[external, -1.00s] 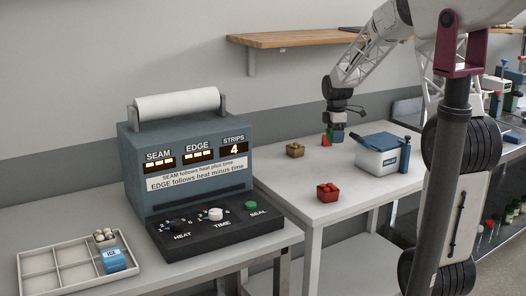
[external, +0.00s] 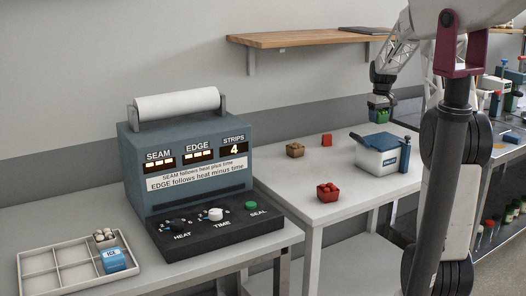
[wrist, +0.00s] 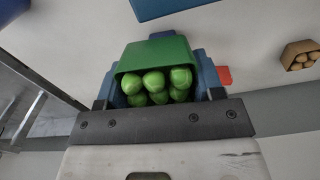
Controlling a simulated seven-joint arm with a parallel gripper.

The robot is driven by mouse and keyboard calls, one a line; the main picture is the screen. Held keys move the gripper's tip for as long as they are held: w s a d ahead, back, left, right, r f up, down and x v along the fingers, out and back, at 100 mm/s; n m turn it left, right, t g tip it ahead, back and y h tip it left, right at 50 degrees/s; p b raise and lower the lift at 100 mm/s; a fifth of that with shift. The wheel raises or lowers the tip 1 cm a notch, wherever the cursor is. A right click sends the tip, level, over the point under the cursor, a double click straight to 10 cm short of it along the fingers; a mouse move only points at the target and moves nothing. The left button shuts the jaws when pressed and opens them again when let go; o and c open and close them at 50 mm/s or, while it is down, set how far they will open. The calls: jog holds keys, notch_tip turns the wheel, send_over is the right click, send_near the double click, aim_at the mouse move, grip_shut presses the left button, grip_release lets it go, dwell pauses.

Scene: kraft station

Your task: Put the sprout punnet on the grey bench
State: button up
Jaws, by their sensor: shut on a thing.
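The sprout punnet (external: 379,115) is green and is held in the air above the back of the right-hand pale bench (external: 345,200). In the wrist view the green punnet (wrist: 158,54) holds several round green sprouts, and the blue fingers lie on both sides of it. My gripper (external: 381,104) is shut on it. The left-hand pale grey bench (external: 120,275) carries the sealing machine. I cannot tell for sure which bench is the grey one.
A white box with a blue lid (external: 378,158) stands below and in front of the gripper. A red punnet (external: 328,192), a brown punnet (external: 295,150) and a small red block (external: 326,140) are on the right-hand bench. The sealing machine (external: 190,160) and a divided tray (external: 38,283) occupy the left-hand bench.

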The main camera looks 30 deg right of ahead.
jog(key=s+d+r+m, duration=0.1)
jog(key=s+d+m, duration=0.1)
jog(key=d+m, duration=0.4)
jog(key=d, duration=0.5)
jog(key=shift+s+d+r+m, duration=0.15)
jog(key=shift+s+d+m, duration=0.15)
jog(key=shift+s+m, duration=0.1)
jog(key=n, duration=0.8)
send_over(331, 159)
notch_tip(331, 159, down, 6)
jog(key=shift+s+a+r, duration=0.1)
jog(key=shift+s+r, duration=0.05)
jog(key=shift+r, duration=0.1)
jog(key=shift+f, duration=3.15)
jog(key=shift+f, duration=1.85)
